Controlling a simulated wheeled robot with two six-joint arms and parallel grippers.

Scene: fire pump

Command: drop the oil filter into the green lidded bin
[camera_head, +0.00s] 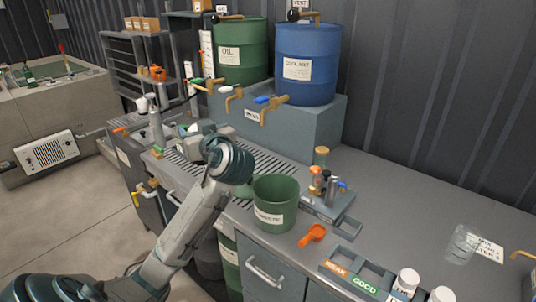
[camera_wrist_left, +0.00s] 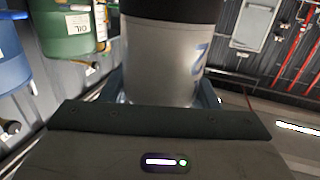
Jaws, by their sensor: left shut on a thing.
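My left gripper (camera_head: 200,134) is above the back of the slatted counter, largely hidden by its own wrist in the head view. In the left wrist view it is shut on a grey-white cylinder with a black end and blue marking, which I take to be the oil filter (camera_wrist_left: 170,62). A green bin (camera_head: 229,262) with a white label stands below the counter's front edge, partly hidden by my arm and the counter; I cannot make out its lid. My right gripper is not in view.
An open green bucket (camera_head: 277,203) stands on the counter right of my wrist. Green oil (camera_head: 242,62) and blue coolant (camera_head: 306,68) drums with taps stand behind. An orange scoop (camera_head: 312,235) and a sorting tray (camera_head: 358,277) lie to the right. Open floor is at the left.

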